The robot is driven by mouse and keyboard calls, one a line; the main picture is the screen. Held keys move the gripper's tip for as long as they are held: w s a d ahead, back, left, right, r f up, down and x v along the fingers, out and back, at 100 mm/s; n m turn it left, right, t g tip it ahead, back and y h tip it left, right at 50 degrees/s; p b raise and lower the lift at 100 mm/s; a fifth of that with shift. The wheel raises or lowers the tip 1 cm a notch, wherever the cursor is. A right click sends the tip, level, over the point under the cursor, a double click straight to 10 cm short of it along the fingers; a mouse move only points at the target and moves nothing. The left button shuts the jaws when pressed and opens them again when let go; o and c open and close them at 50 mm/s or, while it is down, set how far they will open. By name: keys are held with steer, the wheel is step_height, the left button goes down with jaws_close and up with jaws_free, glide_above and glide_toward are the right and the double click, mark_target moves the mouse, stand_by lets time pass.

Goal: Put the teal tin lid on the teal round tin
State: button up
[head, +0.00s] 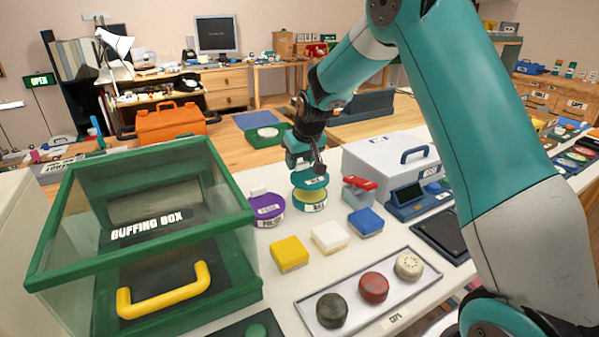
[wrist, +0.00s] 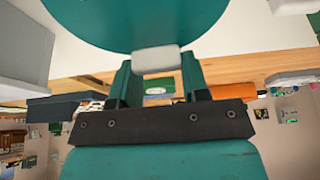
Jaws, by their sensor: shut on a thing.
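My gripper (head: 309,168) is shut on the teal tin lid (head: 311,182). In the wrist view the lid (wrist: 135,22) is a large teal disc, and its pale knob (wrist: 156,59) sits between my two fingertips. The teal round tin (head: 313,206) stands on the white counter directly below the lid in the head view. Its yellow inside shows between the lid and the tin's front rim, so the lid is above the tin and apart from it, at least at the front. The tin is not visible in the wrist view.
A purple round tin (head: 266,207) stands close on the left, and a red-topped grey device (head: 358,190) on the right. Yellow (head: 289,253), white (head: 329,236) and blue (head: 365,222) blocks lie in front. A white case (head: 388,158) and a glass buffing box (head: 140,230) flank the area.

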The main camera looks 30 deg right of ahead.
mark_target(299, 172)
steer(key=shift+f, duration=1.9)
steer(key=o, duration=0.9)
steer(key=v, duration=1.1)
steer(key=shift+r, duration=0.25)
steer(key=s+a+r+n+g+y, duration=0.1)
steer(key=s+a+r+n+y, duration=0.2)
steer(key=s+a, duration=0.95)
steer(key=s+a+n+g, duration=0.1)
steer(key=s+a+n, duration=0.1)
steer(key=s, duration=0.8)
steer(key=s+a+r+n+g+y, duration=0.1)
steer(key=s+a, duration=0.3)
steer(key=s, duration=0.7)
steer(key=shift+s+a+r+n+g, duration=0.25)
steer(key=shift+a+n+g, duration=0.15)
steer(key=shift+g, duration=0.4)
steer(key=shift+r, duration=0.1)
